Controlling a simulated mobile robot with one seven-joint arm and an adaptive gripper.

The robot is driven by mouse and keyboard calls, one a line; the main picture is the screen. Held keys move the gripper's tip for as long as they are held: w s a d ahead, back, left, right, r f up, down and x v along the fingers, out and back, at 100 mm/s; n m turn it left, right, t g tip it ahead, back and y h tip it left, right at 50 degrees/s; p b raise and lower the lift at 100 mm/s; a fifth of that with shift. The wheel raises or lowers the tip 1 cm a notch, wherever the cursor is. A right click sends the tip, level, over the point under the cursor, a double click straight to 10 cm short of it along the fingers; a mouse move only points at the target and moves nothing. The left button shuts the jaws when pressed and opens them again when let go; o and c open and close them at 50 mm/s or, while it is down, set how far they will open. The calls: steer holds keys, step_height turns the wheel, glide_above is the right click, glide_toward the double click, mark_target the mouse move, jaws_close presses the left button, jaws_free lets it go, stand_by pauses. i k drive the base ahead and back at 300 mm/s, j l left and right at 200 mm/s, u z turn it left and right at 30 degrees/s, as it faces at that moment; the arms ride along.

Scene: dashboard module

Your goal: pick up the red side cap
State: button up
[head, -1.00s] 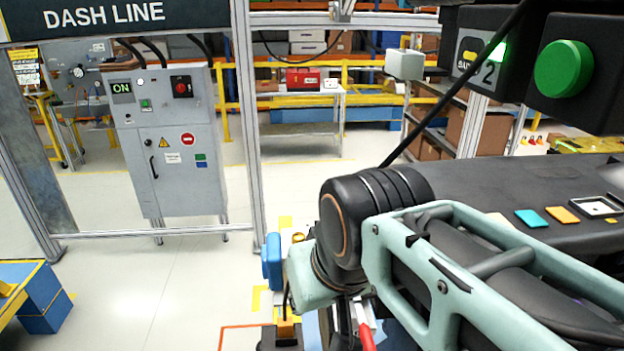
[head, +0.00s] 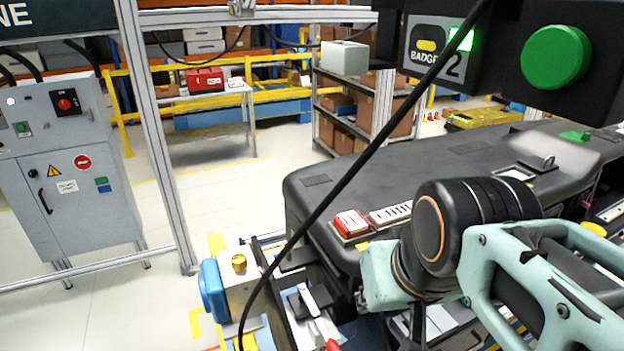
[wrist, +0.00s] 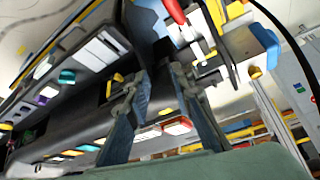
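A red block with a pale label (head: 350,223), which looks like the red side cap, sits at the near left end of the black dashboard module (head: 330,190) in the head view. In the wrist view a red and white piece (wrist: 177,125), seemingly the same one, shows between the fingers, beyond them. My gripper (wrist: 158,78) has its two fingers spread apart with nothing seen held between them. In the head view my arm's wrist is right of the red block, and the gripper itself is hidden or cannot be made out.
A toggle clamp with a red handle tip (head: 332,345) and a blue-sided fixture (head: 212,290) stand left of the module's end. A black cable (head: 350,165) crosses the head view. A white labelled strip (head: 391,213) lies beside the red block. Open floor is at left.

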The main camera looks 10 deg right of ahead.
mark_target(351, 224)
steer(key=k+l+u, duration=0.1)
steer(key=l, duration=0.25)
steer(key=k+l+u, duration=0.1)
steer(key=l, duration=0.25)
steer(key=k+l, duration=0.15)
steer(key=l, duration=0.2)
steer(key=k+l+u, duration=0.15)
steer(key=l, duration=0.2)
steer(key=l+u, duration=0.2)
steer(key=l, duration=0.8)
steer(key=k+l+u, duration=0.15)
steer(key=l, duration=0.85)
steer(key=i+j, duration=0.5)
steer(key=i, duration=0.25)
steer(key=u, duration=0.05)
